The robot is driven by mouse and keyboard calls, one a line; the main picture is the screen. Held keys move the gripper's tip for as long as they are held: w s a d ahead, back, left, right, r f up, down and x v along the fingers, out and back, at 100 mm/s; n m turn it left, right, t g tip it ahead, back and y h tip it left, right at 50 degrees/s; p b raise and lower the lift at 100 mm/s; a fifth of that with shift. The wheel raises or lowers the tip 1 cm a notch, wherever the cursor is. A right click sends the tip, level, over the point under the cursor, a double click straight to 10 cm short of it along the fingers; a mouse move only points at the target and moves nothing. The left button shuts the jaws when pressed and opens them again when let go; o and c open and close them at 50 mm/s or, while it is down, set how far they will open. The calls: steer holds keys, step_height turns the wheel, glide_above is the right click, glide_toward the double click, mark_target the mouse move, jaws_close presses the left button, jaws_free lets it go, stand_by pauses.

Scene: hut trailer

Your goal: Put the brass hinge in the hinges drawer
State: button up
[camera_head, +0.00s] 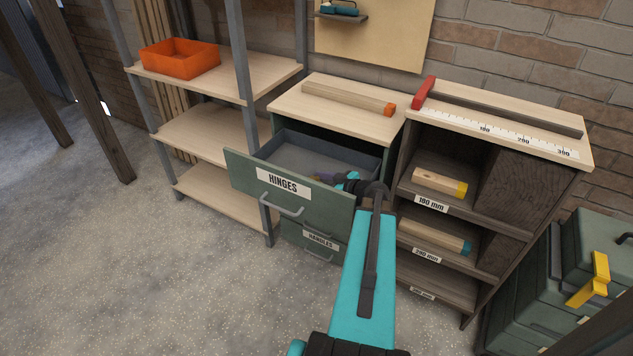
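The green drawer labelled HINGES (245,167) is pulled open, and part of its grey inside shows. My gripper (322,177) is at the drawer's right side, over or inside the opening. A small yellowish-brown bit shows at the fingertips; it may be the brass hinge, but it is too small to be sure. I cannot tell whether the fingers are shut on it or whether it touches the drawer floor. My wrist and arm hide the drawer's right front corner.
A second drawer labelled HANDLES (320,240) is below. A wooden bar with an orange end (335,94) lies on the cabinet top. A shelf post (243,70) stands at the drawer's left. Right are a cubby shelf (480,222) with wooden pieces and green cases (540,290).

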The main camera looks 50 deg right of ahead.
steer(key=shift+f, duration=0.15)
steer(key=o, duration=1.2)
steer(key=shift+c, duration=0.2)
steer(key=shift+r+p, duration=0.35)
steer(key=shift+p, duration=0.05)
steer(key=shift+r+p, duration=0.4)
steer(key=shift+p, duration=0.4)
steer(key=b+v, duration=0.2)
steer(key=v, duration=0.9)
steer(key=shift+s, duration=0.25)
steer(key=shift+s+d, duration=0.15)
steer(key=shift+s, duration=0.1)
steer(key=shift+r, duration=0.15)
